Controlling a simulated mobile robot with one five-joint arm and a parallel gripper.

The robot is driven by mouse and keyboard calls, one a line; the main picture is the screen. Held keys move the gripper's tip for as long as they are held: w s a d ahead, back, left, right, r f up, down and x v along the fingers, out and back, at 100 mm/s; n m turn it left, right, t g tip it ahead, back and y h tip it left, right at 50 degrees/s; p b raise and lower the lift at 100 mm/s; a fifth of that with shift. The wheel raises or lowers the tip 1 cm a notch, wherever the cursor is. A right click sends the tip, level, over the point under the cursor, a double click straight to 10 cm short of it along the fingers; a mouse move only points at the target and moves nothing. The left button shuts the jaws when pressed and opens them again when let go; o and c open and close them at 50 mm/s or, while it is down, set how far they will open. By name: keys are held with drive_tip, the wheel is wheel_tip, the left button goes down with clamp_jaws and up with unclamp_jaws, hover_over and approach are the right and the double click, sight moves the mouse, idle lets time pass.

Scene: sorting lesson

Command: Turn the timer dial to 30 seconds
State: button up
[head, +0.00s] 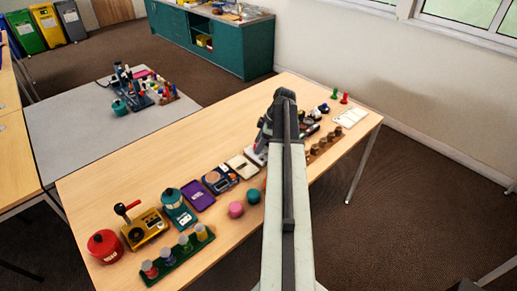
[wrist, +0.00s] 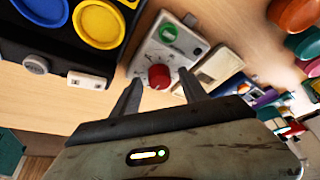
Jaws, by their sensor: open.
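The timer looks like a pale box (wrist: 184,30) with a round green emblem and a red dial (wrist: 159,76) in the wrist view. Small marks surround the dial, too small to read, and I cannot tell its setting. My gripper (wrist: 160,84) is open, with one finger on each side of the dial. I cannot tell whether either finger touches it. In the head view my arm covers most of this spot, and only a pale edge of a box (head: 256,154) shows beside it.
In the head view a purple tray (head: 198,195), a pink tub (head: 236,209) and a tube rack (head: 178,261) share the table (head: 135,178).

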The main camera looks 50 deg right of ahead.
drive_tip(key=shift+r, duration=0.1)
clamp_jaws()
drive_tip(key=shift+m, duration=0.3)
